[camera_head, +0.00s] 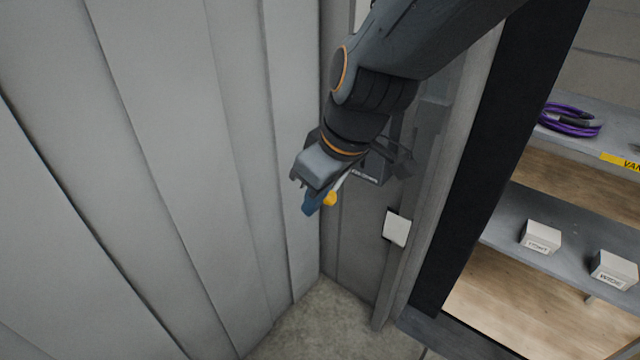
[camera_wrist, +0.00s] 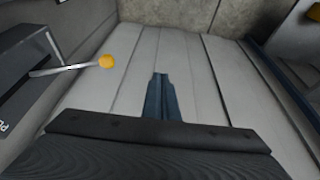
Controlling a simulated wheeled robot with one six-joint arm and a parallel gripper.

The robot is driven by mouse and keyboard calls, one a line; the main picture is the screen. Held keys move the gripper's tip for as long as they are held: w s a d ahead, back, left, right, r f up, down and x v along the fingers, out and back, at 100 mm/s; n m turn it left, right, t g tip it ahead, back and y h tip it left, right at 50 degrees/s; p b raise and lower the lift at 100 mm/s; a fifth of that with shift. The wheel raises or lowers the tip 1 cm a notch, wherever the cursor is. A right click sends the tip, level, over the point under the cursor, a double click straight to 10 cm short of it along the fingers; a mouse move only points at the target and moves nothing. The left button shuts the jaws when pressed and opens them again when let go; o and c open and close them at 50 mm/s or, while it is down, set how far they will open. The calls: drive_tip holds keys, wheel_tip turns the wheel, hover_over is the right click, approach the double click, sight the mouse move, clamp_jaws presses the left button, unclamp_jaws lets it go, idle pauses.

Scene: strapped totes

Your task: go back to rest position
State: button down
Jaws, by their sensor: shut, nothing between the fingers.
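My gripper (camera_head: 309,206) hangs at the end of my arm in front of the grey panelled wall, pointing down. In the wrist view its blue fingers (camera_wrist: 160,78) are together with nothing between them. A pale lever with a yellow knob (camera_wrist: 107,61) sticks out from a grey box (camera_wrist: 38,62) at the left of that view. In the head view the knob (camera_head: 330,198) shows just right of the fingertips, and the box (camera_head: 368,178) is partly hidden behind my wrist. The fingers are apart from the knob in the wrist view.
A white plate (camera_head: 397,228) is on the narrow wall below the box. At right, a dark-framed shelf unit (camera_head: 520,215) holds a purple cable coil (camera_head: 570,122) and two small white boxes (camera_head: 541,237). Concrete floor (camera_head: 325,325) shows clear below my gripper.

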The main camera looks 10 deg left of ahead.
drive_tip(key=s+d+r+m+g+h+p, duration=0.1)
drive_tip(key=d+m+p, duration=0.3)
drive_tip(key=d, duration=1)
drive_tip(key=s+d+r+m+g+h+p, duration=0.1)
drive_tip(key=s+d+m+p, duration=0.3)
drive_tip(key=d+m, duration=0.4)
drive_tip(key=d+h+p, duration=0.1)
drive_tip(key=d, duration=0.6)
drive_tip(key=shift+r+m+h, duration=0.3)
drive_tip(key=shift+d, duration=0.2)
